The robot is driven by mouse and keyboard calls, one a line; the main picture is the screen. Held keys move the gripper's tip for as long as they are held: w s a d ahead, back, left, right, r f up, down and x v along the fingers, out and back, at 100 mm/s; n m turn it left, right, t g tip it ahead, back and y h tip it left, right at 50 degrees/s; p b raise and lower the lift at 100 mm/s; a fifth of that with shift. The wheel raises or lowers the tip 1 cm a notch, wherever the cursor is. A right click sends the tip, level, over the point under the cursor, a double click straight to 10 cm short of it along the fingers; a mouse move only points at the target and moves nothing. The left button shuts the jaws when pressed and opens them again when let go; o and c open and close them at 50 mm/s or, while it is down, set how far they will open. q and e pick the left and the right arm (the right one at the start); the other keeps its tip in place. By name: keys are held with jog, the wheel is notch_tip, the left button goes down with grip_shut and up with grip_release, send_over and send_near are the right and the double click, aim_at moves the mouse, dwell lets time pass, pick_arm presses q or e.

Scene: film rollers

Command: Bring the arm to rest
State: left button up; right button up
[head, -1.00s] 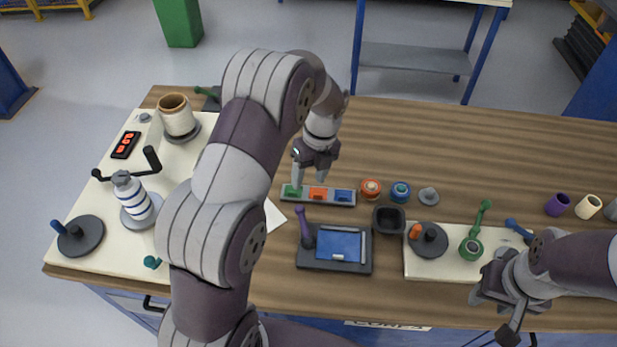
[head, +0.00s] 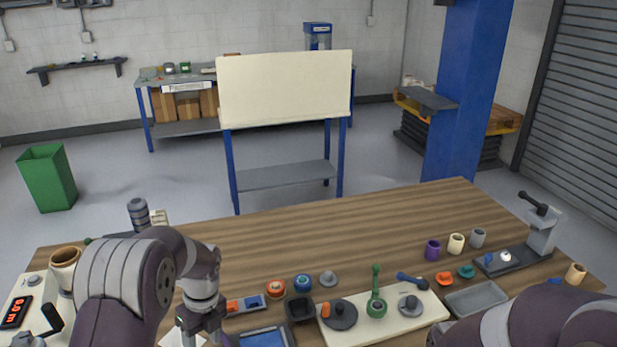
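My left arm comes in from the lower left and bends down at the wrist. My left gripper (head: 201,335) hangs over the near left part of the wooden table (head: 330,245), with its fingers apart and nothing seen between them. Their tips are near the picture's bottom edge. My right arm (head: 545,325) lies low across the bottom right corner. Only a dark bit of my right gripper (head: 438,336) shows at the bottom edge, so its fingers are hidden.
Near the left gripper are a strip with coloured blocks (head: 247,303), an orange roller (head: 274,289) and a black square cup (head: 299,308). A cream board (head: 400,325) holds a green-handled tool (head: 376,300). A grey tray (head: 476,299) lies right. The table's far middle is clear.

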pick_arm(q)
jog(key=s+d+r+n+t, duration=0.1)
jog(key=s+d+r+n, duration=0.1)
jog(key=s+n, duration=0.6)
jog(key=s+d+r+n+t+h, duration=0.1)
jog(key=s+n, duration=0.7)
jog(key=n, duration=0.9)
notch_tip(320, 180, up, 3)
jog(key=shift+s+d+f+n+t, duration=0.2)
jog(key=shift+s+d+n+t, duration=0.1)
jog(key=shift+d+t, duration=0.3)
jog(key=shift+s, duration=0.15)
pick_arm(e)
jog(key=shift+s+r, duration=0.1)
jog(key=shift+s, duration=0.05)
